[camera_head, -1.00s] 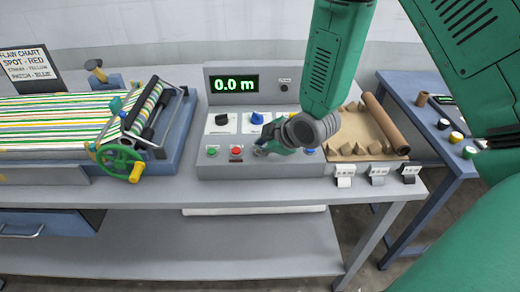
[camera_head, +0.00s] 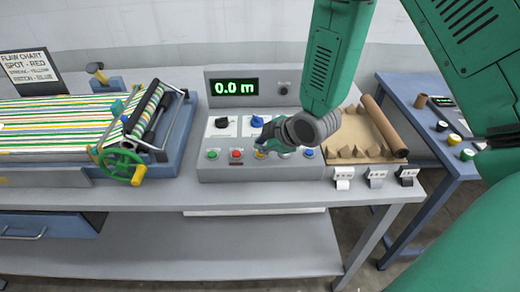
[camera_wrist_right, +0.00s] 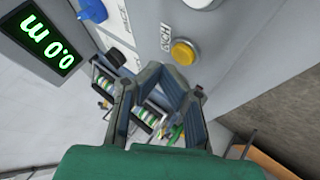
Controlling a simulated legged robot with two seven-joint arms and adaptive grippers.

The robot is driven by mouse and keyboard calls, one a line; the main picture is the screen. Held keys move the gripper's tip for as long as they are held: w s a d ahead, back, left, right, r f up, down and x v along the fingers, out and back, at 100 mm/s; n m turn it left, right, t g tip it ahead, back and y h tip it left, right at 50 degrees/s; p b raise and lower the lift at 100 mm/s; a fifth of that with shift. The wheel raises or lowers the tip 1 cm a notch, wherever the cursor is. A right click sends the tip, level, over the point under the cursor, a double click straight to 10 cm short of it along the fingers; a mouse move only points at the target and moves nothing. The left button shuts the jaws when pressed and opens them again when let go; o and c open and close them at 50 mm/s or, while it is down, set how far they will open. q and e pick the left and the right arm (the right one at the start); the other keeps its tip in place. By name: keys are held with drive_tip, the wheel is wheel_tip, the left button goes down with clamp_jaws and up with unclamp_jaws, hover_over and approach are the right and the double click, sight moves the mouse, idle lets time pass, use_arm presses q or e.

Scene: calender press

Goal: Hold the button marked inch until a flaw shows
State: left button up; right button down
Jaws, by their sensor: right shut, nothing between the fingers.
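The inch button (camera_wrist_right: 183,52) is a yellow round button with its label beside it in the wrist view. It also shows on the grey console (camera_head: 215,172) in the head view (camera_head: 260,155). My right gripper (camera_head: 263,143) is shut and empty, with its fingertips close to the button. In the wrist view the fingers (camera_wrist_right: 165,85) lie just below the button; I cannot tell whether they touch it. The green display (camera_head: 235,87) reads 0.0 m. The striped web (camera_head: 60,125) lies on the press at left; I can make out no clear flaw. My left gripper is out of view.
Green (camera_head: 213,154), red (camera_head: 236,155) and blue (camera_head: 309,153) buttons share the console's front row. A green handwheel (camera_head: 120,165) stands left of it. A flaw chart (camera_head: 28,68) is behind the web. A brown roll (camera_head: 384,125) and several tags lie at right.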

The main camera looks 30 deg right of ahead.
drive_tip(key=shift+r, duration=0.1)
wheel_tip(320, 180, up, 5)
drive_tip(key=p, duration=0.4)
idle(0.3)
idle(0.4)
